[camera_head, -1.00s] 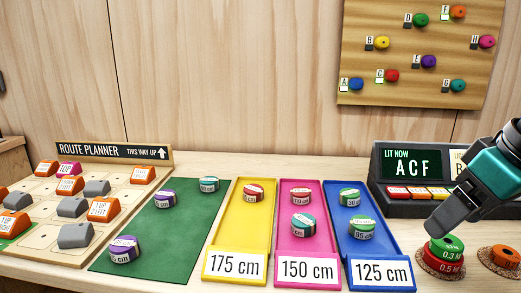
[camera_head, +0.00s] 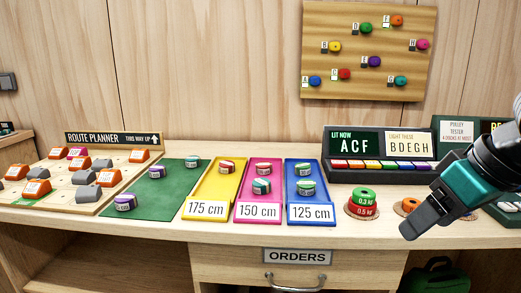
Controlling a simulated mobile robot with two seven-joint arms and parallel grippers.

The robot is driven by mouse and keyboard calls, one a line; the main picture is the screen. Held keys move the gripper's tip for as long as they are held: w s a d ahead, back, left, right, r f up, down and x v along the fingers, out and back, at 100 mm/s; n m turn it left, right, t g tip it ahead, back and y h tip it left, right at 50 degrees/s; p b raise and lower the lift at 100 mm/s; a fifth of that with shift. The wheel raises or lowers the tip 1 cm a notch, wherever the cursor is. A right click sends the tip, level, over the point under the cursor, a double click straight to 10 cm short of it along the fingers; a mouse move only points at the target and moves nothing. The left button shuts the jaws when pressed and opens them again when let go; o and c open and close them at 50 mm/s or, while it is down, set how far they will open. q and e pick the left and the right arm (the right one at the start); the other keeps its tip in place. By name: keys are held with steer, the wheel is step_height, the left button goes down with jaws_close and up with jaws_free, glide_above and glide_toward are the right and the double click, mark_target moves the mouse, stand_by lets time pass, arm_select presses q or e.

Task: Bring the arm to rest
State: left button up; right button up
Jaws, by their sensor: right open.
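My right gripper (camera_head: 418,222) comes in from the right edge on its black and teal arm. It hangs in front of the right part of the desk, near the front edge, with nothing seen between its fingers. It covers part of the desk and some discs behind it. My left gripper is not in view.
The desk holds a route planner board (camera_head: 112,140), a green mat (camera_head: 150,199), yellow (camera_head: 190,199), pink (camera_head: 240,204) and blue (camera_head: 292,205) trays with rolls, stacked weights (camera_head: 363,202) and a lit panel (camera_head: 356,177). Below is a drawer handle (camera_head: 296,284).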

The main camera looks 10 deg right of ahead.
steer(key=w+a+f+t+y, duration=0.1)
steer(key=w+a+f, duration=0.25)
steer(key=f, duration=0.75)
steer(key=w+a+f+t+y, duration=0.2)
steer(key=w+a+f, duration=0.15)
steer(key=f, duration=0.85)
steer(key=s+a+f+t+h, duration=0.1)
steer(key=s+a+f+t, duration=0.1)
steer(key=s+a+f, duration=0.8)
arm_select(q)
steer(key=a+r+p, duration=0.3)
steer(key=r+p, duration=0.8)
steer(key=p, duration=0.4)
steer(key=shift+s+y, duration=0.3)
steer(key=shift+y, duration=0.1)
arm_select(e)
step_height(320, 180, up, 9)
steer(key=d+h, duration=0.1)
steer(key=shift+s+d+f+n+t, duration=0.2)
steer(key=shift+d+n+t, duration=0.1)
steer(key=shift+n, duration=0.1)
